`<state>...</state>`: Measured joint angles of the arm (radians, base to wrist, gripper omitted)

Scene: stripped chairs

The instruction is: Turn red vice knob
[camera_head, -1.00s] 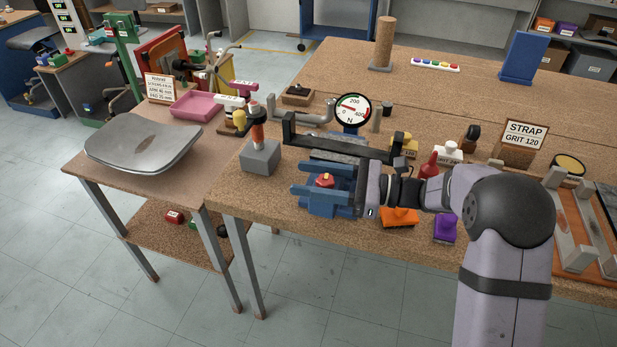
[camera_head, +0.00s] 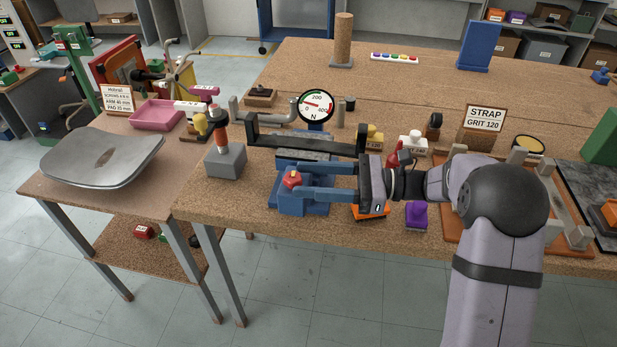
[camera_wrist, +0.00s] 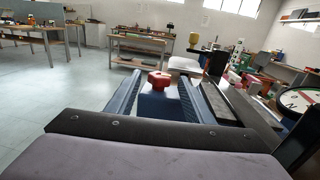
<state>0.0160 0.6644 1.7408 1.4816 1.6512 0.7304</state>
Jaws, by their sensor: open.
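The red vice knob (camera_head: 292,178) sits on top of the blue vice (camera_head: 302,208) near the bench's front edge. The knob also shows in the wrist view (camera_wrist: 159,80), upright at the centre. My gripper (camera_head: 290,180) comes in level from the right with its two blue fingers apart. One finger passes behind the knob and the other in front, with the tips near it. In the wrist view the fingers lie left and right of the knob with gaps on both sides. Nothing is held. The vice's right part is partly hidden by my gripper.
A dark bar fixture (camera_head: 310,143) and a force dial (camera_head: 315,107) stand behind the vice. A grey block with an orange-and-grey handle (camera_head: 225,160) stands to the left. An orange block (camera_head: 370,213) and a purple block (camera_head: 416,215) lie at the front. The far bench is mostly clear.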

